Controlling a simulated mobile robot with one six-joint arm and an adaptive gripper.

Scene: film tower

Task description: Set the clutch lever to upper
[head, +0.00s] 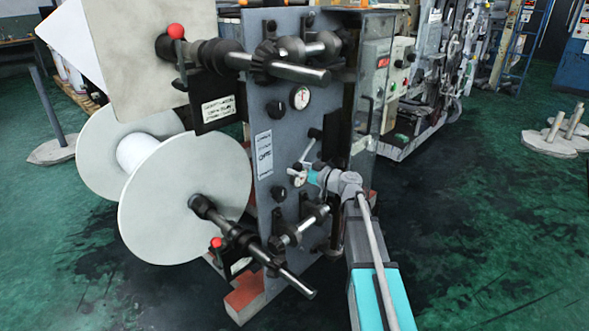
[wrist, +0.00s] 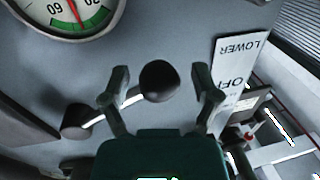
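The clutch lever (head: 309,147) is a thin light rod on the grey machine panel. In the head view it slants down and left from a dark hub, and its knob end is hard to make out beside my gripper (head: 302,175). In the wrist view, which is turned nearly upside down, the black round lever knob (wrist: 159,80) sits between the fingers of my gripper (wrist: 163,90). The fingers are open, with a gap on each side of the knob. The rod runs to the dark hub (wrist: 75,121). A label plate (wrist: 236,80) reads LOWER and OFF; its remaining part is hidden.
A dial gauge (wrist: 66,12) is close to the fingers at upper left. A large white reel (head: 185,195) stands left. Green floor (head: 480,220) is open at right.

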